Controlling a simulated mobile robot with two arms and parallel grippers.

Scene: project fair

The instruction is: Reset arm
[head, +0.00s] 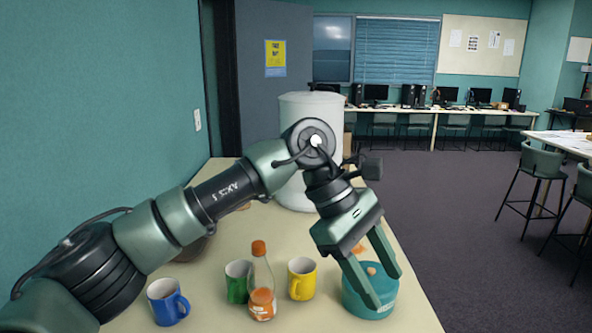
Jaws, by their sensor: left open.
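My left arm reaches in from the left over the table. My left gripper (385,290) points down with its two fingers apart. The fingers are at a teal round container (358,309) with an orange knob on top, one finger in front of it and the other at its right side. Whether they touch the container I cannot tell. Nothing shows clearly held between them. My right gripper is not in view.
On the cream table (222,307) stand a blue mug (166,305), a green mug (236,284), a bottle (262,290) with orange contents and a yellow mug (301,280). A big white cylinder (297,190) stands behind my arm. Open floor lies right.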

